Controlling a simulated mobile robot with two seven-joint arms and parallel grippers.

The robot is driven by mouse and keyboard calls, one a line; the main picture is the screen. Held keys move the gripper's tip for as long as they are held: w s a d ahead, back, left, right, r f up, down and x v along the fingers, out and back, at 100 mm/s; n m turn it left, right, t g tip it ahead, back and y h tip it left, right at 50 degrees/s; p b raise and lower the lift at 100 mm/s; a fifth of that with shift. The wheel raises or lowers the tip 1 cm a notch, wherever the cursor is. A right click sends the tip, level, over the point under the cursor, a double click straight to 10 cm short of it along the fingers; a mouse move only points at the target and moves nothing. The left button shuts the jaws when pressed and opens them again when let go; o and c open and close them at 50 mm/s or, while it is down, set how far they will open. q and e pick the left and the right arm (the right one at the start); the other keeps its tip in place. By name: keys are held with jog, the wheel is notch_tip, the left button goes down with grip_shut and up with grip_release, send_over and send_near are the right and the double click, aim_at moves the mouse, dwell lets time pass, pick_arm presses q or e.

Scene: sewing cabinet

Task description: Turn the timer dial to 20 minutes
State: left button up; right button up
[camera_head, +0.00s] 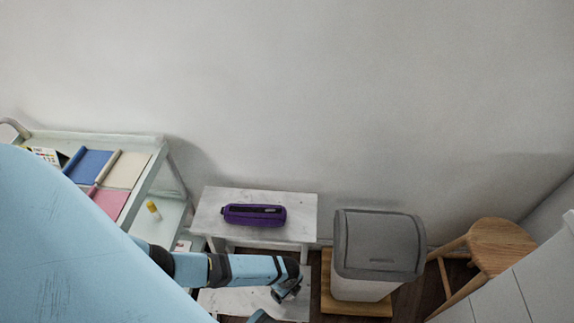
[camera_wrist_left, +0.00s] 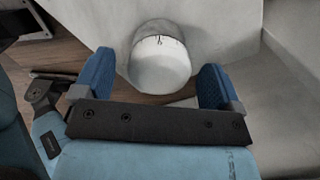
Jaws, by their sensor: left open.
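My left gripper (camera_wrist_left: 157,80) is open in the left wrist view, with its two blue fingers wide apart and nothing held between them. A white rounded object (camera_wrist_left: 160,62) with small dark marks near its top shows beyond and between the fingers. I cannot tell whether it is the timer dial, or whether it touches the fingers. No timer dial can be made out with certainty in the head view. There my left arm comes in from the left, its wrist low in the middle; its fingertips are not clear. My right gripper is not in view.
A small white table (camera_head: 303,205) holds a purple pencil case (camera_head: 254,215). A grey-lidded bin (camera_head: 378,245) stands to its right, with a wooden stool (camera_head: 500,243) beyond. A pale green shelf unit (camera_head: 150,180) at left holds coloured sheets and a yellow-capped glue stick (camera_head: 153,209).

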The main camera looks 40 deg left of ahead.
pick_arm(q)
jog(key=shift+f, duration=0.15)
jog(key=c, duration=0.9)
jog(key=shift+m, duration=0.7)
jog(key=shift+c, duration=0.2)
jog(key=o, duration=0.9)
jog(key=shift+o, duration=0.2)
notch_tip(320, 180, up, 14)
jog(key=p, duration=0.5)
jog(key=shift+f, duration=0.1)
